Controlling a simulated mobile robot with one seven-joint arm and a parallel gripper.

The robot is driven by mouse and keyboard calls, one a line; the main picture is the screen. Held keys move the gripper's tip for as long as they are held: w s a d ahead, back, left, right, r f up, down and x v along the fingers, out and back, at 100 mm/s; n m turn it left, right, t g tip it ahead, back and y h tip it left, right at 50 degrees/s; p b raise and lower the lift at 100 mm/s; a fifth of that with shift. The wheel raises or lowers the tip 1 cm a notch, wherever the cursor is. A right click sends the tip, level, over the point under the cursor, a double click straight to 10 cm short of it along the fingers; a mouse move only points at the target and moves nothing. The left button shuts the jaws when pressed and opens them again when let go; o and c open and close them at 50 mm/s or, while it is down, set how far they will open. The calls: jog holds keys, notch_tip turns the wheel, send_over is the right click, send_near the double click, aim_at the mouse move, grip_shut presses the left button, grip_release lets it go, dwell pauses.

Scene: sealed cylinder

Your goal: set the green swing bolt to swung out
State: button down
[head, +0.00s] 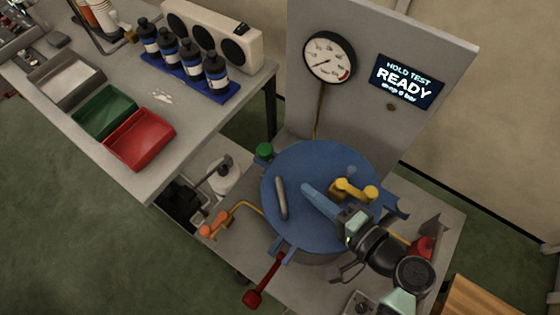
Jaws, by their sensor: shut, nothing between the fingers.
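The green swing bolt (264,151) shows as a green knob at the upper-left rim of the round blue lid (322,232). It appears to stand upright close against the rim; its shank and the slot around it are mostly hidden. My gripper (308,191) reaches in from the lower right, over the lid. Its pale blue fingers appear together as one bar, shut and empty. The fingertips are apart from the green bolt, to its lower right. I cannot tell how high they are above the lid.
A red bolt (263,284) lies outward at the lid's lower left. A grey handle (281,198) and yellow fitting (352,189) rise from the lid. An orange-handled valve (213,226) sits left. The gauge panel (390,40) stands behind; a table (190,125) is at upper left.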

aim_at(266, 153)
jog(key=x, duration=0.3)
jog(key=p+x, duration=0.1)
jog(key=x, duration=0.3)
jog(key=r+x, duration=0.1)
jog(key=x, duration=0.2)
jog(key=shift+w+a, duration=0.2)
jog(key=shift+p, duration=0.3)
jog(key=w+a+r+g+p, duration=0.1)
jog(key=p, duration=0.2)
jog(key=shift+a+r+h+p, duration=0.2)
jog(key=shift+r+h+p, duration=0.05)
jog(key=shift+h+p, duration=0.15)
jog(key=w+a+f+n+g+h, duration=0.1)
jog(key=w+a+f+g+h, duration=0.5)
jog(key=a, duration=0.5)
jog(key=w+g+h, duration=0.1)
jog(key=w+h, duration=0.1)
jog(key=shift+w+a+f+n+h+b, duration=0.2)
jog(key=shift+a+n+h+b, duration=0.1)
jog(key=shift+n+b, duration=0.1)
jog(key=shift+s, duration=0.1)
